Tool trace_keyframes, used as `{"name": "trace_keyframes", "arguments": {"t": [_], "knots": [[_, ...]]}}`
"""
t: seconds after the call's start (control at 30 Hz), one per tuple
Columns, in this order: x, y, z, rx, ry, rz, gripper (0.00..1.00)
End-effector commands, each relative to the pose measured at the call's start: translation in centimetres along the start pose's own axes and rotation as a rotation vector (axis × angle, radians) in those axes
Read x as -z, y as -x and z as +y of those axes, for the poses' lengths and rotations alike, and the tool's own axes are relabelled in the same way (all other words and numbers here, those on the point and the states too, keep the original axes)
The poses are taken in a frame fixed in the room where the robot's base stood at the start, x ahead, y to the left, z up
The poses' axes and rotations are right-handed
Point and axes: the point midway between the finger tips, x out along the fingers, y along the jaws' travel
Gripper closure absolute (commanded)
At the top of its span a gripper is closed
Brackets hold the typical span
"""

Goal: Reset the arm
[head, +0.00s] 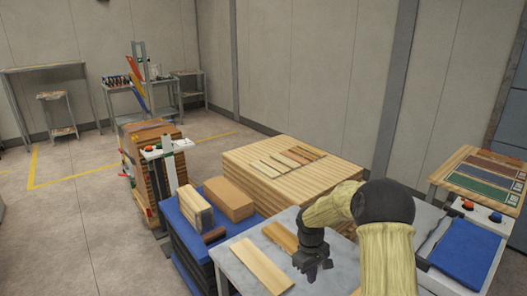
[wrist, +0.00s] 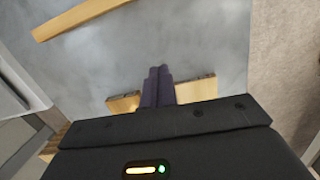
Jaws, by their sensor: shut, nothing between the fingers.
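My arm reaches over a grey metal-topped table (head: 241,271) from the right in the head view. My gripper (head: 318,273) points down above the tabletop, right of a pale wooden board (head: 262,266) and a browner board (head: 280,236). In the wrist view the two dark fingers of my gripper (wrist: 158,72) are together, with nothing between them. A board (wrist: 80,18) lies at the upper left there, apart from the fingers. Another board (wrist: 195,89) shows on both sides of the fingers, partly hidden by them and the gripper body.
A blue-topped stand (head: 188,230) with wooden blocks (head: 229,199) is left of the table. A wooden stack (head: 240,160) with thin strips on top stands behind. At right are a blue pad (head: 465,251) and a red button (head: 468,205). Open floor (head: 85,220) lies at left.

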Motion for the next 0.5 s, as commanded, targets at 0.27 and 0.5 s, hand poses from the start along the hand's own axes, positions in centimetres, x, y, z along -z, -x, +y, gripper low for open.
{"name": "trace_keyframes", "arguments": {"t": [0.27,0.5], "knots": [[-5.7,5.1,-4.1,-0.027,-0.153,0.083,1.00],[-11.2,8.0,-7.6,-0.032,-0.325,0.177,1.00]]}}
